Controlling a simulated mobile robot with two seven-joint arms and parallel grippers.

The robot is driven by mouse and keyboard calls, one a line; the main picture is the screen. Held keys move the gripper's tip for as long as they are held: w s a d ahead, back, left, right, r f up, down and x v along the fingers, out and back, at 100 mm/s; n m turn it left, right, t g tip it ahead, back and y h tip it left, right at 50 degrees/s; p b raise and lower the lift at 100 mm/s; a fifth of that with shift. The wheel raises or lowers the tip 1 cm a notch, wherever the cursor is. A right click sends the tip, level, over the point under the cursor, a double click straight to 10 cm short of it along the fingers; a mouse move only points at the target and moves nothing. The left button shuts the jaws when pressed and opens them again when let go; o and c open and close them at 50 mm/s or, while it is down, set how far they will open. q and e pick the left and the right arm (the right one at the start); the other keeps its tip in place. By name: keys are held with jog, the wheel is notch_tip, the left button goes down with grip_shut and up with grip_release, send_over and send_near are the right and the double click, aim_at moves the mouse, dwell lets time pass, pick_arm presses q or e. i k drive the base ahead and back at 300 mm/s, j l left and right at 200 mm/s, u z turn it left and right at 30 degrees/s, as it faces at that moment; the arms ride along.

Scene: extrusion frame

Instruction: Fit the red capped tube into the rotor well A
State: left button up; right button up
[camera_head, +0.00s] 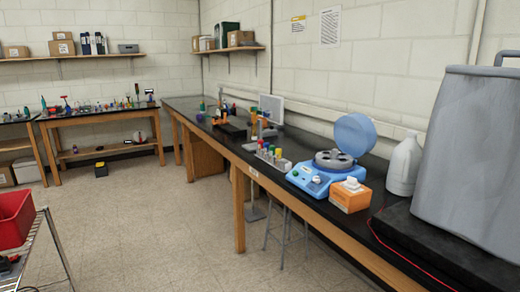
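A small rack (274,164) of tubes with coloured caps stands on the black bench, just left of a blue centrifuge (313,181). The centrifuge's round blue lid (356,135) is open and tilted up at the back. Its grey rotor (333,160) shows with dark wells. The well letters are too small to read, so I cannot tell which is well A. Neither of my grippers is in view.
An orange tissue box (350,197) stands right of the centrifuge. A white jug (405,165) and a large grey covered object (468,150) stand farther right. A stool (288,235) is under the bench. A red bin (14,218) sits on a cart at left. Open floor lies between.

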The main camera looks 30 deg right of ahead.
aim_at(334, 160)
jog(key=z, duration=1.5)
jog(key=i+j+z, duration=0.1)
jog(key=i+j, duration=0.5)
jog(key=j, duration=0.15)
jog(key=i+j+z, duration=0.15)
jog(key=j, duration=0.25)
jog(key=i+j+z, duration=0.1)
jog(key=i+j, duration=0.25)
jog(key=i+j+z, duration=0.1)
jog(key=i+j, duration=0.15)
jog(key=j, duration=0.3)
jog(key=i+j, duration=0.25)
jog(key=j, duration=0.2)
jog(key=i+j+z, duration=0.15)
jog(key=j, duration=0.35)
jog(key=i+j+z, duration=0.1)
jog(key=i+j, duration=0.2)
jog(key=j, duration=0.2)
